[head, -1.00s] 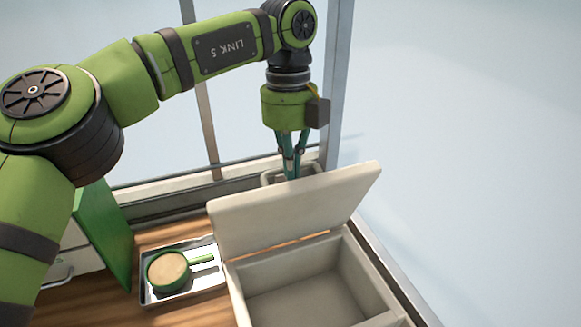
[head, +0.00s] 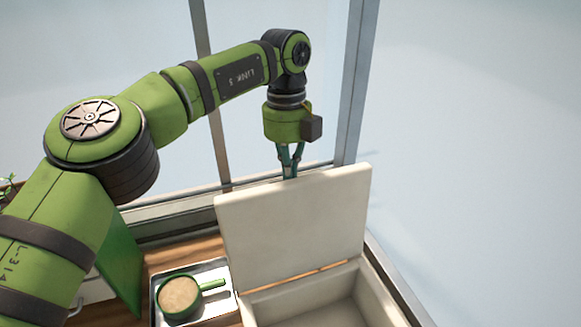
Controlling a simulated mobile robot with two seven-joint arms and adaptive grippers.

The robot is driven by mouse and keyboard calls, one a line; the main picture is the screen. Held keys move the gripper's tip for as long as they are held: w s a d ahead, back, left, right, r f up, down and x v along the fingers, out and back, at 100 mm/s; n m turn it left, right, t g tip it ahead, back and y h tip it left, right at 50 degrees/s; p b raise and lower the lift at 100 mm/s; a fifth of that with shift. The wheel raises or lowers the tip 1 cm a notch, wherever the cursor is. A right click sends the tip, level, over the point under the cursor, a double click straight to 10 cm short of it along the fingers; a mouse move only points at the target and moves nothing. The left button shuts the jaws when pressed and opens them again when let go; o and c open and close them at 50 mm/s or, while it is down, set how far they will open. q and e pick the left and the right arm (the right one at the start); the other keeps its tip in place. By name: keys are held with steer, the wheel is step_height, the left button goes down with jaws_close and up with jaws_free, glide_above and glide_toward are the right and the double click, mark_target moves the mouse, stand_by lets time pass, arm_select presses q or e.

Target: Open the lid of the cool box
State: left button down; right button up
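The cool box (head: 378,296) is a pale cream box at the lower right of the head view, and its inside shows empty where I can see it. Its lid (head: 292,228) stands raised, close to upright, along the far side of the box. My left gripper (head: 290,172) points down just behind the lid's top edge. The lid hides its fingertips, so I cannot tell how far apart they are or whether they touch the lid. My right gripper is out of view.
A metal tray (head: 222,272) left of the box holds a green-handled cup (head: 178,296) with tan contents. A green panel (head: 122,262) stands further left. A window frame (head: 352,90) rises behind the box. The wooden surface shows only in narrow strips.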

arm_select(q)
steer(key=shift+f, duration=0.2)
steer(key=r, duration=0.5)
steer(key=shift+w+a+r, duration=0.1)
steer(key=shift+w+r, duration=0.15)
steer(key=shift+w, duration=0.15)
step_height(320, 180, up, 2)
steer(key=shift+s, duration=0.15)
steer(key=shift+r, duration=0.1)
